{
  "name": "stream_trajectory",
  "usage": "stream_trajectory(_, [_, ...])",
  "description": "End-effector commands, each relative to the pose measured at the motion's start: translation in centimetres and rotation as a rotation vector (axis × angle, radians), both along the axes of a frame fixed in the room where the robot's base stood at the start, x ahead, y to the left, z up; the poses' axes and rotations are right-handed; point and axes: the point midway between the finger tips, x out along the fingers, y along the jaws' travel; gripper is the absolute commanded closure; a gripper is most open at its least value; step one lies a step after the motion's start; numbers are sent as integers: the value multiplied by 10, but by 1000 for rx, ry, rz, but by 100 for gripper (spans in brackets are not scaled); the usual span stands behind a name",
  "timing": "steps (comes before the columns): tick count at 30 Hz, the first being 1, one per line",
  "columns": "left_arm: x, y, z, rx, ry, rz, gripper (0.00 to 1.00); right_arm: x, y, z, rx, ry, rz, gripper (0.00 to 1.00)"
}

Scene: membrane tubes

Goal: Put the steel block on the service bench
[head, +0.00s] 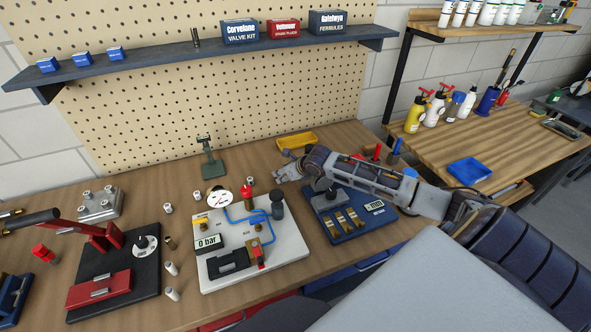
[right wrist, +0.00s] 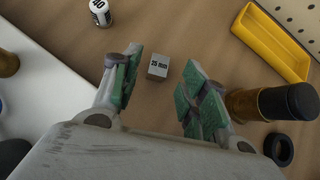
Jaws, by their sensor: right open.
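A small grey steel block (right wrist: 158,66) marked "25 mm" lies on the brown workbench top in the right wrist view. My right gripper (right wrist: 160,84) is open, with its green-padded fingers on either side of the block in the picture and nothing held. I cannot tell its height above the block. In the head view, my right gripper (head: 284,173) is at the back of the workbench (head: 130,210), and I cannot make out the block there. A second wooden bench (head: 500,140) stands at the right; which bench is the service bench is not labelled. My left gripper is out of view.
A yellow tray (right wrist: 272,42), an amber cylinder with a black cap (right wrist: 270,103) and a black ring (right wrist: 279,149) lie right of the fingers. A blue tray (head: 469,171) sits on the right bench.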

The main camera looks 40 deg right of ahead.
Motion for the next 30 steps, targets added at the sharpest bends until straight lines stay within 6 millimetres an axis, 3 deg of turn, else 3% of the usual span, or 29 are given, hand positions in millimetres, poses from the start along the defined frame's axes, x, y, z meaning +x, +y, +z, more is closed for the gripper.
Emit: stream_trajectory(30, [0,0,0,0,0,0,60,-46,-9,46,-2,0,-1,56])
